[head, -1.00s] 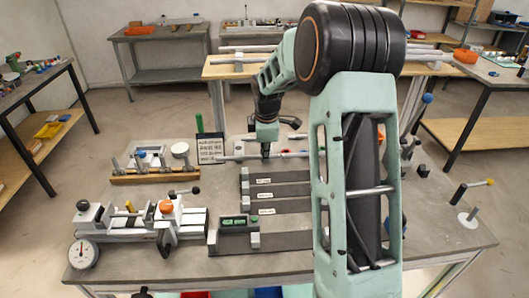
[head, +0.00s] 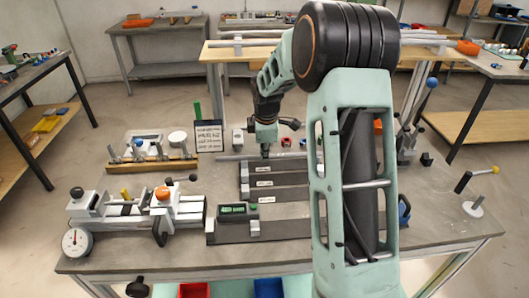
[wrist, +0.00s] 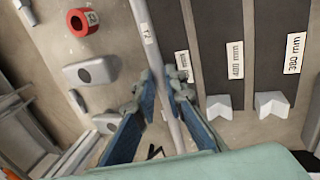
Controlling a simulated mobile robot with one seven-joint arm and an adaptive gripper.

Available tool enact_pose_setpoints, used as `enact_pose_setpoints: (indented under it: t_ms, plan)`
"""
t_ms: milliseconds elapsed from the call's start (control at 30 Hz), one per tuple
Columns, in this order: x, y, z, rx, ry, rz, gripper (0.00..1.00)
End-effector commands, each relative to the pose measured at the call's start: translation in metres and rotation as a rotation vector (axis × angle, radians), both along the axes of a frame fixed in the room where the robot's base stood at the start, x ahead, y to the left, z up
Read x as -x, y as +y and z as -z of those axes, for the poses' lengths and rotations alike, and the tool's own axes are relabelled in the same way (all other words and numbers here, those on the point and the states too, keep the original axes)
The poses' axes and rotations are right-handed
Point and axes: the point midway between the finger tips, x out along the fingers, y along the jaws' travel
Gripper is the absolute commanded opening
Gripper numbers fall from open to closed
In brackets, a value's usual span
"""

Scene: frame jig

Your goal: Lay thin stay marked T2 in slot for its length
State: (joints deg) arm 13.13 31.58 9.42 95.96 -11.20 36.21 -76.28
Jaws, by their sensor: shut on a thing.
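The thin stay (wrist: 161,70) is a long pale grey bar with a white tag that seems to read T2. My gripper (wrist: 164,92) is shut on it, one blue-padded finger on each side. In the head view my gripper (head: 265,155) holds the stay (head: 232,157) crosswise, just behind the slot board. The dark slots, tagged 400 mm (wrist: 232,45), 380 mm (wrist: 284,40) and one part-hidden tag, lie to the right of the stay in the wrist view. The stay runs roughly along them. My arm hides its right end in the head view.
Grey end blocks (wrist: 219,106) stand at the slot ends. A red ring (wrist: 82,22) and a grey block (wrist: 91,71) lie left of the stay. A clamp fixture with a dial (head: 76,241) stands at the table's left, and a sign (head: 209,137) stands behind.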

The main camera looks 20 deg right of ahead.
Motion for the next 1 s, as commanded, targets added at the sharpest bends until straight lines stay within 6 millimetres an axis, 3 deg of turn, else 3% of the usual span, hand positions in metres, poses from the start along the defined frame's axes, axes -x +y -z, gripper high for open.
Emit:
enact_pose_setpoints:
  t_ms: [200, 567, 1000]
  plan:
    - [0.000, 0.000, 0.000, 0.000, 0.000, 0.000, 0.31]
    - [0.001, 0.000, -0.006, 0.000, -0.001, 0.000, 0.31]
    - [0.025, 0.005, -0.087, 0.001, -0.004, 0.000, 0.31]
